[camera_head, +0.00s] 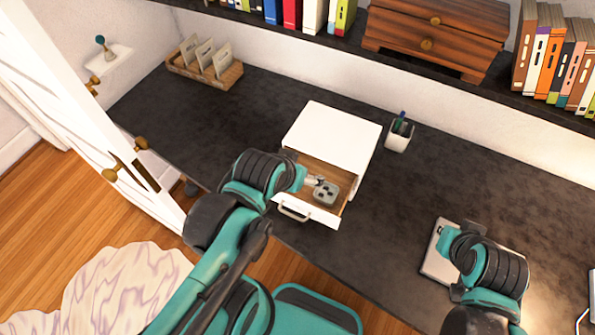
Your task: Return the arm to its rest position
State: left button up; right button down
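My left arm reaches up from the bottom middle. Its gripper (314,184) is at the open drawer (344,209) of a small white drawer unit (332,134). A small grey object (325,195) with dark spots is in the drawer, right at the gripper's tip. I cannot tell whether the fingers touch it or are open or shut. My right arm (487,272) comes in at the bottom right, over a flat grey device (437,263) like a closed laptop.
The dark desk (400,190) has a pen cup (399,135) right of the unit and a wooden card holder (204,66) at the back left. A shelf with books (560,60) and a wooden chest (435,38) runs behind. A white door (90,110) stands left.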

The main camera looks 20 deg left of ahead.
dwell(0.3)
notch_tip(320, 180, down, 10)
jog(key=b, duration=1)
